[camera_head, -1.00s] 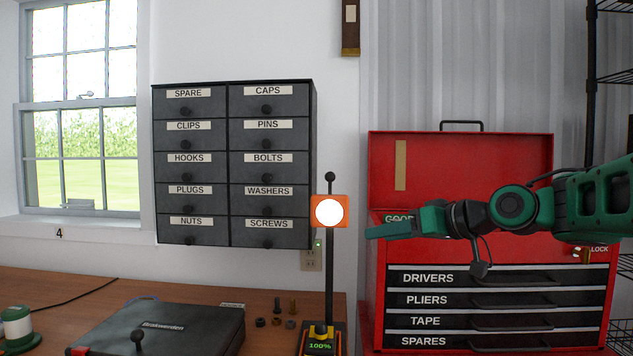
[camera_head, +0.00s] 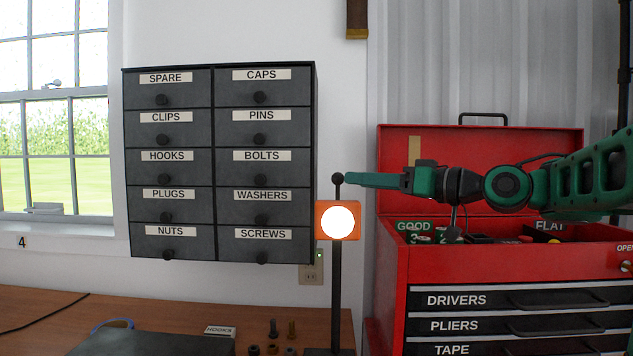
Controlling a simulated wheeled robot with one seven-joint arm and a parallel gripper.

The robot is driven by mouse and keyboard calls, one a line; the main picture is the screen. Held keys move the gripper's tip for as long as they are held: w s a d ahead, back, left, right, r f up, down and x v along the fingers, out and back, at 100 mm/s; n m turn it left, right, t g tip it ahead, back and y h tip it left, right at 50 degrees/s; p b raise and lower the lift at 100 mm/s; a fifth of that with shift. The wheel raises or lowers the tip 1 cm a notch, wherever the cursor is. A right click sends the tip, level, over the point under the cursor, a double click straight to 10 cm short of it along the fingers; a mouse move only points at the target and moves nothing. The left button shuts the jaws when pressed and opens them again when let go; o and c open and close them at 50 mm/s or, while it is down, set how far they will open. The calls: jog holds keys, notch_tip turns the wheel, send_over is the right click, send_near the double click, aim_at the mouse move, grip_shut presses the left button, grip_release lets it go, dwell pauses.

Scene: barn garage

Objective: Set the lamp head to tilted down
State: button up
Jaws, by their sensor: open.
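The lamp head (camera_head: 338,222) is an orange box with a bright white lit face that points toward the camera, on a dark post (camera_head: 337,290). A thin stem with a black ball knob (camera_head: 338,179) rises above the head. My green gripper (camera_head: 352,180) reaches in from the right, level with the knob. Its fingertips are at the knob's right side; I cannot tell whether they touch it or are in front of or behind it. The jaws are seen edge-on, and they hold nothing visible.
A red tool chest (camera_head: 480,290) with its lid raised stands at the right under my arm. A dark drawer cabinet (camera_head: 217,165) hangs just left of the lamp. The wooden bench (camera_head: 45,310) holds a dark case (camera_head: 150,344) and several small bolts and nuts.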

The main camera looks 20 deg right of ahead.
jog(key=x, duration=1.1)
jog(key=shift+w, duration=0.1)
grip_shut()
jog(key=shift+a, duration=0.15)
